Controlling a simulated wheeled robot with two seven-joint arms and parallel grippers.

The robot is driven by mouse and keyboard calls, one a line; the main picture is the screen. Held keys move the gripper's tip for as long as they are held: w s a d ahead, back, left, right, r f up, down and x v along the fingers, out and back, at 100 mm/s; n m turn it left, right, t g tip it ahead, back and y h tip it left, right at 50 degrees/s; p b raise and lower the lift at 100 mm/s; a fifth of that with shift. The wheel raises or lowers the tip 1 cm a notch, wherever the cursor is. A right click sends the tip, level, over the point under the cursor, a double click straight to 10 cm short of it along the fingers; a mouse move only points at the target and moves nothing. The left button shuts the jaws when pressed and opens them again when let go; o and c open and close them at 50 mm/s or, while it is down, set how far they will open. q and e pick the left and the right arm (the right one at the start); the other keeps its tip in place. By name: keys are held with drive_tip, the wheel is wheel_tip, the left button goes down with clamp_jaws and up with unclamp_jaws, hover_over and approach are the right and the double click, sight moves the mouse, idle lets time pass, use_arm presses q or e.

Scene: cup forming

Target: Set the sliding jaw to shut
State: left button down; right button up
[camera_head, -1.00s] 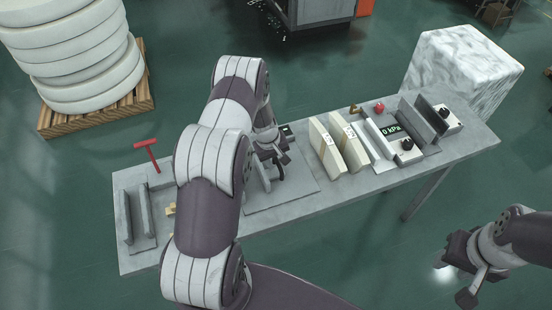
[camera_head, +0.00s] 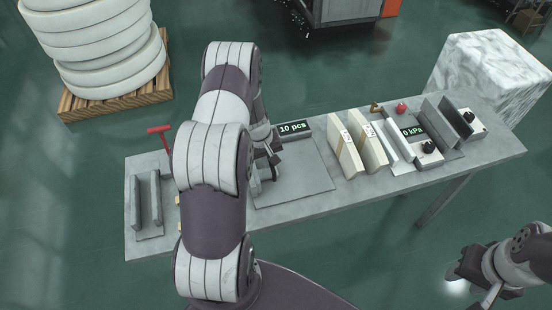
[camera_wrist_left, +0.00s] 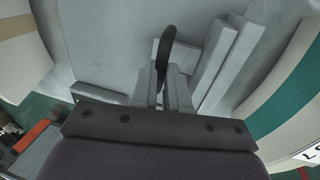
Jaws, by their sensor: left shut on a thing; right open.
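A fixture of two upright grey plates (camera_head: 155,200) stands at the table's left end with a visible gap between them. A second fixture with dark upright plates (camera_head: 457,118) stands at the right, near a display reading 0 kPa. I cannot tell which plate is the sliding jaw. My left gripper (camera_head: 268,168) is partly hidden by its own arm, low over the table left of centre. In the left wrist view it is shut on a narrow dark piece (camera_wrist_left: 165,52), whose identity is unclear, beside grey bars (camera_wrist_left: 212,66). My right gripper (camera_head: 468,280) is open, off the table's front right.
A grey plate (camera_head: 305,185) with a 10 pcs display (camera_head: 295,128) lies mid-table. Cream banded stacks (camera_head: 346,150) stand right of it. A red T-handle (camera_head: 160,130) rises behind the left fixture. A small red knob (camera_head: 401,107) sits at the back.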

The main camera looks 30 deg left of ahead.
sight(260, 174)
use_arm(q)
drive_tip(key=c, duration=1.3)
unclamp_jaws()
drive_tip(key=shift+a, duration=0.15)
drive_tip(key=shift+o, duration=0.9)
drive_tip(key=shift+s+a, duration=0.1)
drive_tip(key=shift+s, duration=0.15)
use_arm(e)
drive_tip(key=shift+s+a+r, duration=0.15)
drive_tip(key=shift+s+a, duration=0.1)
drive_tip(key=shift+s, duration=0.05)
use_arm(q)
drive_tip(key=shift+r, duration=0.15)
wheel_tip(260, 174, up, 12)
drive_tip(key=s+a+b, duration=0.1)
drive_tip(key=s, duration=0.1)
drive_tip(key=shift+a+r, duration=0.15)
drive_tip(key=shift+a, duration=0.15)
use_arm(e)
drive_tip(key=shift+w+f, duration=0.1)
drive_tip(key=shift+f, duration=0.7)
